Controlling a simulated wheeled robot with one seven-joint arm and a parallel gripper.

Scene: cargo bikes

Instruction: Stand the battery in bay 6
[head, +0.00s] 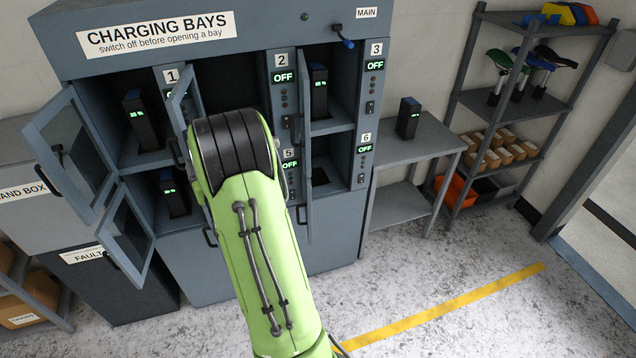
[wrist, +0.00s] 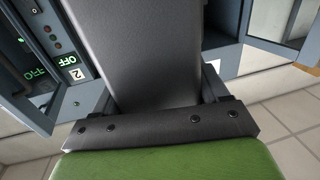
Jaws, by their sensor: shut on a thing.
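In the wrist view my gripper (wrist: 160,100) is shut on a dark grey battery (wrist: 155,50), which fills the middle of that view. The label and lights of bay 2 show beside it at left. In the head view my green arm hides the gripper and the held battery. Bay 6 (head: 330,172) is at the lower right of the charging cabinet (head: 230,262), under bay 3. It looks empty, with a dark recess in its floor. Its door (head: 306,180) stands open, nearly edge-on, at its left side. Its panel (head: 365,150) reads OFF.
Batteries stand in bay 1 (head: 136,120), the bay below it (head: 174,193) and bay 3 (head: 319,91). Another battery (head: 408,118) stands on the side table (head: 425,142). Open doors (head: 70,150) jut out at left. Bay 5 is mostly hidden. Floor at right is clear.

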